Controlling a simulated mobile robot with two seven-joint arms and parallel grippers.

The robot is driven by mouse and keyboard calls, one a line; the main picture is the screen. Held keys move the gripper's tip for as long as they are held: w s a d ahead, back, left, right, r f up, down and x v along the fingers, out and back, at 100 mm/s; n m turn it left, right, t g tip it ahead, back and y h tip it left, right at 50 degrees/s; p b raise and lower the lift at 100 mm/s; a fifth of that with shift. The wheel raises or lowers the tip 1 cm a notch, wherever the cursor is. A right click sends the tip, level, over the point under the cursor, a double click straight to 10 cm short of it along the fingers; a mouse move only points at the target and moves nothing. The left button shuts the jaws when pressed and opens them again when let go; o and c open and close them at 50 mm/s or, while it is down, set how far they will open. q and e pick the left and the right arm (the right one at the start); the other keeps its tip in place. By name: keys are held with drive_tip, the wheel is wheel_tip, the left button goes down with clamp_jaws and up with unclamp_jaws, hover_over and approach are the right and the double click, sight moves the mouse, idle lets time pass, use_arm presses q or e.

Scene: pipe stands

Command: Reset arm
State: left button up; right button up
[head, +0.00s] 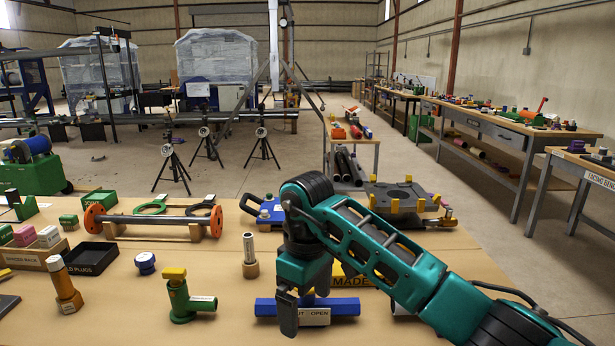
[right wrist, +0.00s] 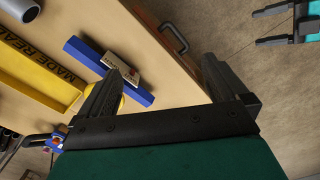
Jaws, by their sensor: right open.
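My right gripper (head: 290,318) hangs pointing down over the front of the table, in front of a blue bar-shaped piece (head: 340,307) with a white label. In the right wrist view its two dark fingers (right wrist: 168,62) are spread with nothing between them. The blue piece (right wrist: 88,55) lies on the table beyond the left finger, which hides part of it. My teal right arm reaches in from the lower right in the head view. A teal and black gripper, my left one (right wrist: 272,26), shows over the floor at the right wrist view's upper right, its fingers apart.
A yellow tray (right wrist: 35,70) lies beside the blue piece. On the table stand a green fitting with a yellow cap (head: 178,295), a tan-based upright pipe (head: 250,262) and a pipe with orange flanges (head: 150,220). A black tray (head: 88,260) is at left.

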drive_tip(key=s+a+f+n+g+y, duration=0.35)
drive_tip(key=s+a+n+y, duration=0.35)
drive_tip(key=s+a+y, duration=0.4)
drive_tip(key=w+d+r+m+t+y, duration=0.3)
drive_tip(key=d+r+m+t+y, duration=0.15)
drive_tip(key=t+y, duration=0.55)
drive_tip(key=w+d+f+m+t+h, duration=0.1)
drive_tip(key=d+f+m+t+h, duration=0.85)
drive_tip(key=d+t+h, duration=0.2)
drive_tip(key=s+d+f+m+g+h, duration=0.2)
drive_tip(key=s+d+f+g+h, duration=0.5)
drive_tip(key=s+d+f, duration=0.6)
wheel_tip(320, 180, down, 3)
drive_tip(key=shift+s+r, duration=0.1)
drive_tip(key=shift+s, duration=0.2)
